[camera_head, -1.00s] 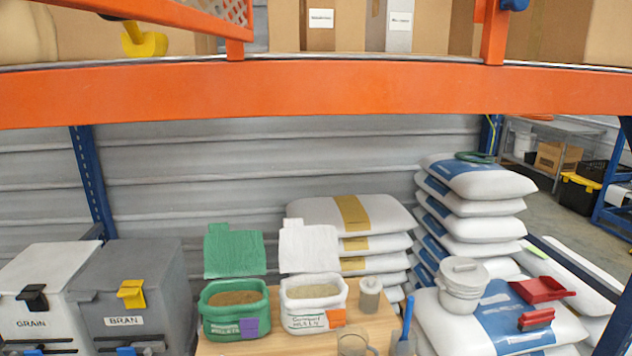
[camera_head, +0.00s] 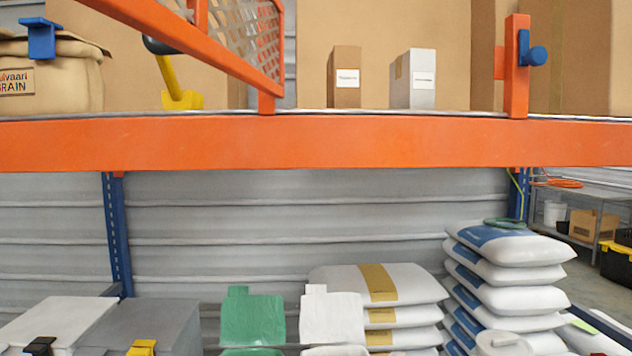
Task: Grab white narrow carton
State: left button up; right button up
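The white narrow carton (camera_head: 413,79) stands upright on the upper shelf, near the front edge, with a small white label on its face. A brown narrow carton (camera_head: 345,77) of similar height stands to its left with a gap between them. Neither of my grippers shows in the head view.
An orange shelf beam (camera_head: 320,143) runs below the cartons. Large brown boxes stand behind them. An orange post with a blue clamp (camera_head: 524,60) is at right, and an orange mesh gate (camera_head: 235,40) at left. Stacked sacks (camera_head: 385,290) are below.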

aim_at(412, 85)
jog(key=i+j+z, duration=0.25)
jog(key=j, duration=0.25)
jog(key=j+z, duration=0.2)
jog(key=j, duration=0.25)
jog(key=j+z, duration=0.25)
jog(key=j, duration=0.25)
jog(key=i, duration=0.05)
